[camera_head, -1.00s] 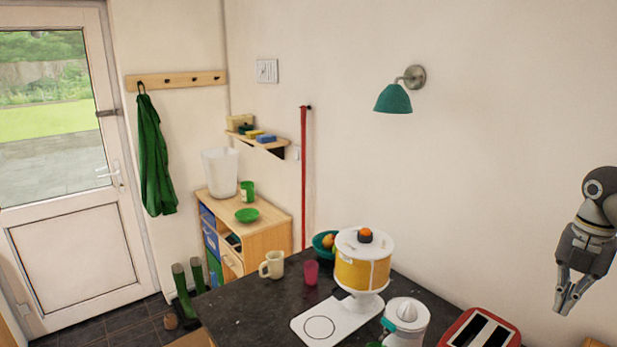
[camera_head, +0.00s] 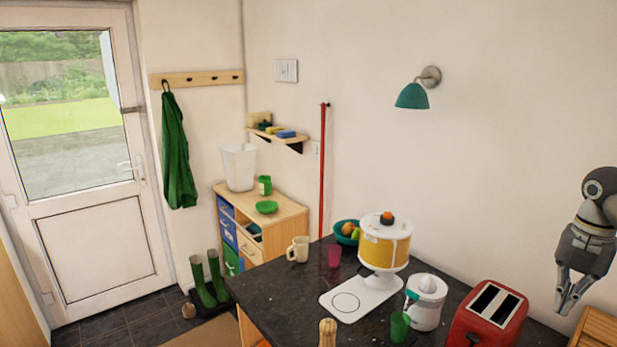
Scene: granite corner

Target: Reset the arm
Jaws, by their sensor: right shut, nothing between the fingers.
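My right gripper (camera_head: 568,296) is at the right edge of the head view, with its arm coming in from the right. It is dark grey and points downward, its two fingers close together and nothing held between them. In the picture it hangs above and to the right of the red toaster (camera_head: 489,318), apart from it. My left gripper is not in this view.
The dark worktop (camera_head: 290,296) holds a yellow-and-white appliance (camera_head: 384,246), a white juicer (camera_head: 427,303), a green cup (camera_head: 400,327), a pink cup (camera_head: 335,256) and a cream mug (camera_head: 298,249). A wooden cabinet (camera_head: 283,222) stands behind. A teal lamp (camera_head: 412,96) juts from the wall.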

